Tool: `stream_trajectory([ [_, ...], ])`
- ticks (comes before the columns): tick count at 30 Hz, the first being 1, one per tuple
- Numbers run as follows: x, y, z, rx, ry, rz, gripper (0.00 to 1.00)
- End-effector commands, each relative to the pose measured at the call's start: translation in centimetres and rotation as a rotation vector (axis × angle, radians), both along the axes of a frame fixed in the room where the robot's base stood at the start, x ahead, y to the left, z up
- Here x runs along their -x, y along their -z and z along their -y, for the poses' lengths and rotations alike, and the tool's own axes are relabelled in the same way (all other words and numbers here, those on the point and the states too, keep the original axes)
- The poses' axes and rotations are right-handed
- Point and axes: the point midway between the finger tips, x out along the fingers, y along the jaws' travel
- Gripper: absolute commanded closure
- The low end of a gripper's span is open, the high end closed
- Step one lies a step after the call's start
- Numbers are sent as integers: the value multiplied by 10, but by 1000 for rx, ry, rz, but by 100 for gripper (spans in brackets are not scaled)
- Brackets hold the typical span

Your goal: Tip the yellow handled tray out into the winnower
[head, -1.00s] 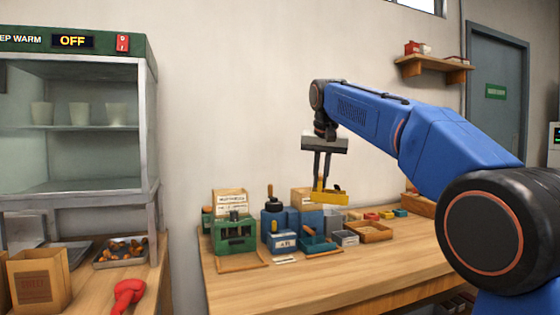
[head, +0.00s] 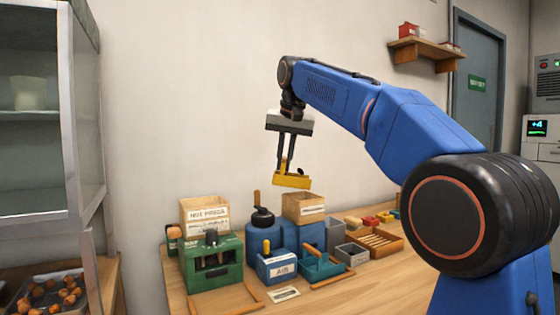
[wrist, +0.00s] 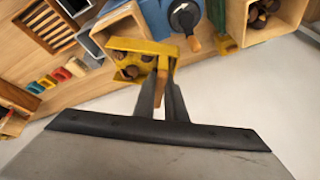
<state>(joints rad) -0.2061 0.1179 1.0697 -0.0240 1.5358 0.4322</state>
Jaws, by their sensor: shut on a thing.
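My gripper (head: 285,166) is shut on the handle of the yellow tray (head: 292,181), held in the air above the bench. In the wrist view the tray (wrist: 150,47) holds several brown nuts and looks roughly level. The winnower is probably the blue machine (head: 288,236) with the wooden box (head: 304,207) on top and an "AIR" label in front; I cannot confirm which it is. In the wrist view the box (wrist: 112,28) is partly hidden behind the tray.
A green press (head: 212,262) stands left of the blue machine; a wooden box (head: 205,214) behind it holds nuts in the wrist view. Right lie a grey bin (head: 351,254), a slotted wooden tray (head: 375,243) and small coloured trays. A glass cabinet (head: 85,120) is left.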

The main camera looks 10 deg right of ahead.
Motion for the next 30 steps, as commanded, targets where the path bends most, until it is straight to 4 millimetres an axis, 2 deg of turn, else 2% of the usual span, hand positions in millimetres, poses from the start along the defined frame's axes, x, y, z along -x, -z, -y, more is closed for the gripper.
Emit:
stream_trajectory([
  [6, 4, 3, 14, -142, 6, 30, 100],
  [23, 10, -15, 50, -505, 7, 105, 100],
  [30, 13, -16, 62, -627, 4, 127, 100],
])
